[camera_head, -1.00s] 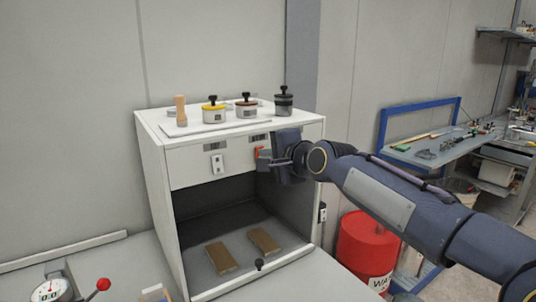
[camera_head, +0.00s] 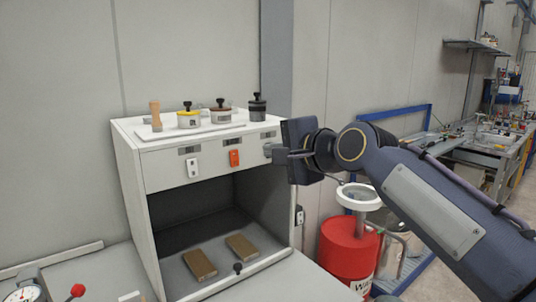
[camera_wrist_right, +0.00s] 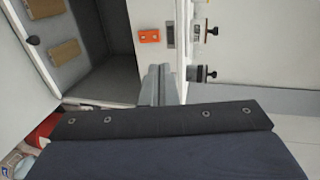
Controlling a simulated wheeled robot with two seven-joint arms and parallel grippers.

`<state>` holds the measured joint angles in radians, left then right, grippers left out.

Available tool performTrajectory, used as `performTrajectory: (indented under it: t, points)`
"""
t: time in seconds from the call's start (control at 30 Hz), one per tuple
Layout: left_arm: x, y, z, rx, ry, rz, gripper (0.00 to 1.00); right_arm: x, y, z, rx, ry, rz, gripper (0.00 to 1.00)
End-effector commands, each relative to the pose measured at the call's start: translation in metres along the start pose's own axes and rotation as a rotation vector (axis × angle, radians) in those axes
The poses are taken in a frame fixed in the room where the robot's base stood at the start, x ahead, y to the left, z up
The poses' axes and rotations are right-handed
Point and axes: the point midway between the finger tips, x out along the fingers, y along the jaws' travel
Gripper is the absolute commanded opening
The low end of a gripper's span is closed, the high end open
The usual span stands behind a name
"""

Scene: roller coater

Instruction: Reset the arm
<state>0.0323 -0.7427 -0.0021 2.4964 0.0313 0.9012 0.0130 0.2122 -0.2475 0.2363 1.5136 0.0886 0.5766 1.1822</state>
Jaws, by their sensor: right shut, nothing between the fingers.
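My right gripper (camera_head: 274,151) is shut and empty. In the head view its fingertips are in front of the right end of the white cabinet's (camera_head: 131,195) upper panel, to the right of an orange switch (camera_head: 234,158). In the right wrist view the shut fingers (camera_wrist_right: 156,85) point toward the cabinet, below the orange switch (camera_wrist_right: 149,36). I cannot tell whether the fingertips touch the panel. My right arm reaches in from the right. My left gripper is not in view.
Several lidded pots, one of them black (camera_head: 257,106), and a wooden peg (camera_head: 155,116) stand on the cabinet. Two brown blocks (camera_head: 200,265) lie in its open bay. A red drum (camera_head: 348,250) stands to the right. A dial gauge (camera_head: 25,293) is at front left.

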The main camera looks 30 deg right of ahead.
Motion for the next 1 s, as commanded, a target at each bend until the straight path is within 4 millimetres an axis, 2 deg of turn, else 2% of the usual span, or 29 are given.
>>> performTrajectory:
  t: [0.47,0.57,0.67,0.77,0.9,1.0]
  points:
    - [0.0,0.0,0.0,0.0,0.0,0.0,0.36,0.0,0.0,0.0,-0.001,0.0,0.0,0.0]
    - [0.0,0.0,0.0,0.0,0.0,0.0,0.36,-0.002,0.011,0.004,-0.034,-0.005,0.024,0.0]
    - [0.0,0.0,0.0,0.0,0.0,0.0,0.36,-0.011,0.048,0.014,-0.146,-0.028,0.099,0.0]
    - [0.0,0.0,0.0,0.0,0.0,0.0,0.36,-0.026,0.109,0.03,-0.327,-0.085,0.216,0.0]
    - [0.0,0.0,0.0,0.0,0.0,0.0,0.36,-0.059,0.209,0.057,-0.599,-0.23,0.377,0.0]
    - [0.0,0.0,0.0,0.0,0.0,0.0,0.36,-0.084,0.273,0.076,-0.763,-0.358,0.455,0.0]
